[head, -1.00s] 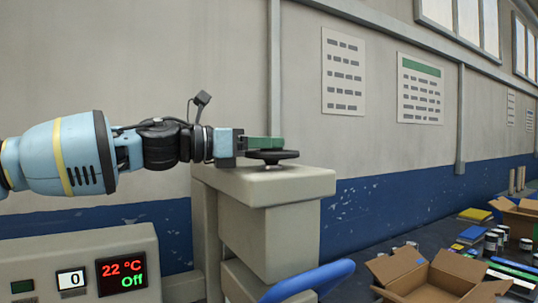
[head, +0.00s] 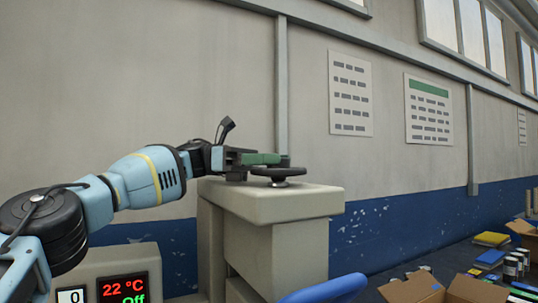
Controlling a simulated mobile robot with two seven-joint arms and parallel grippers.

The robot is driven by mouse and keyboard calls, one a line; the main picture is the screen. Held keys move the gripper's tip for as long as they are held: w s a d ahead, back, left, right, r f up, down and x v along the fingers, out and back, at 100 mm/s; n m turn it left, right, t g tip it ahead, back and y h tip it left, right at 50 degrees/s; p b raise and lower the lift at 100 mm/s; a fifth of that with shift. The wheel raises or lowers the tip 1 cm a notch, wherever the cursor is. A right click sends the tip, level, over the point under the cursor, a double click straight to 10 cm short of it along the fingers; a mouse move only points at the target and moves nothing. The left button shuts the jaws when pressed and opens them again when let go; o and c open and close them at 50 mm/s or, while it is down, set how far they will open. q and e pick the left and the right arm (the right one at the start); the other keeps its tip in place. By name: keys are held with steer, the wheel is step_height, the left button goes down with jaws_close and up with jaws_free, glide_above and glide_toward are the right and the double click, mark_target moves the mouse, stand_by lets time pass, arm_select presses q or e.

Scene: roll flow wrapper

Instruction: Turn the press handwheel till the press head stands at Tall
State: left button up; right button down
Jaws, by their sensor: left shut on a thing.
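The black press handwheel (head: 279,173) lies flat on a short shaft on top of the beige press housing (head: 275,206). My left gripper (head: 268,159) reaches in from the left with its green fingers at the wheel's upper side. It is shut on the handwheel, at the far part of its rim or its knob; the fingers hide the exact grip point. No press head and no Tall mark can be made out in this view. My right gripper is not in view.
A control panel (head: 104,272) at lower left reads 22 °C and Off. A blue curved part (head: 325,289) stands in front of the press. Open cardboard boxes (head: 455,289) and jars (head: 511,266) lie at lower right. Posters (head: 350,93) hang on the wall behind.

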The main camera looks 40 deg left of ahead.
arm_select(q)
steer(key=shift+m+g, duration=0.3)
steer(key=shift+g, duration=0.3)
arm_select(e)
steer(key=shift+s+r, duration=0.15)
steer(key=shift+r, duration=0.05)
arm_select(q)
steer(key=shift+w+m+g+h+p, duration=0.1)
steer(key=shift+m+g+h+p, duration=0.2)
steer(key=shift+m+g+p, duration=0.4)
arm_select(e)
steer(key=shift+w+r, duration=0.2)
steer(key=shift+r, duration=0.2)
arm_select(q)
steer(key=o, duration=1)
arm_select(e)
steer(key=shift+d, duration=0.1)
